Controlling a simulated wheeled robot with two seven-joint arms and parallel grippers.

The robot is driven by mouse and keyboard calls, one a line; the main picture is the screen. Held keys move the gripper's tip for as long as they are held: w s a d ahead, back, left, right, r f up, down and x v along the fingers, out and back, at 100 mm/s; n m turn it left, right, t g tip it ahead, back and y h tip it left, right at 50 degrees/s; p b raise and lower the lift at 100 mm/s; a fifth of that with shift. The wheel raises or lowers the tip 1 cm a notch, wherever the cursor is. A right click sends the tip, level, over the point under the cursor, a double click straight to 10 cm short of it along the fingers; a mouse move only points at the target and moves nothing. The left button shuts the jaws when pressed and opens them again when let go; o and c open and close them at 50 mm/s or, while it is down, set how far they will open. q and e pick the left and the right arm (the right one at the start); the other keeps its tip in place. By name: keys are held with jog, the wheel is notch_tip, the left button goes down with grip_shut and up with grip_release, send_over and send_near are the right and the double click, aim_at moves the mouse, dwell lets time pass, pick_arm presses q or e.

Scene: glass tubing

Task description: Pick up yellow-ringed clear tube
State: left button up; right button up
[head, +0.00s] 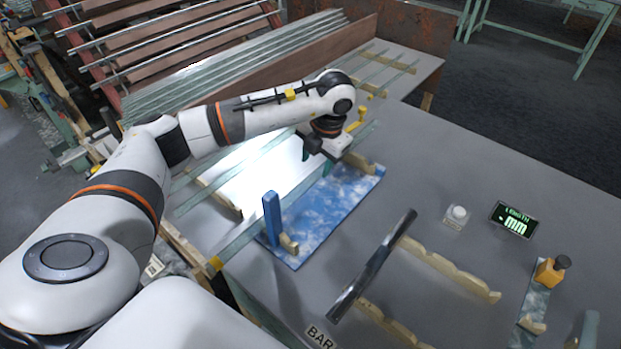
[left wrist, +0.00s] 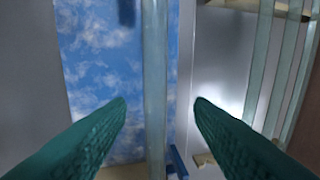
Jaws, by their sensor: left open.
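A clear tube (head: 243,238) with a yellow ring at its near end lies slantwise along the left side of a blue cloud-patterned board (head: 325,215), by a blue post (head: 271,215) and a wooden notched rest (head: 289,243). My left gripper (head: 327,168) is open above the tube's far part, pointing down. In the left wrist view a clear tube (left wrist: 155,80) runs upright in the picture between the two spread teal fingers, apart from both. No ring shows there. My right gripper does not show clearly.
More clear tubes (head: 240,160) lie left of the board. A dark metal bar (head: 372,265) rests on notched wooden rails (head: 455,273) to the right. Open grey tabletop lies behind the board.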

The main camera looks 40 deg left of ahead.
aim_at(316, 174)
pick_arm(q)
notch_tip(316, 174, down, 4)
jog(key=shift+w+a+f+p, duration=0.1)
jog(key=shift+a+p, duration=0.05)
jog(key=shift+p, duration=0.15)
grip_shut()
jog(key=shift+r, duration=0.25)
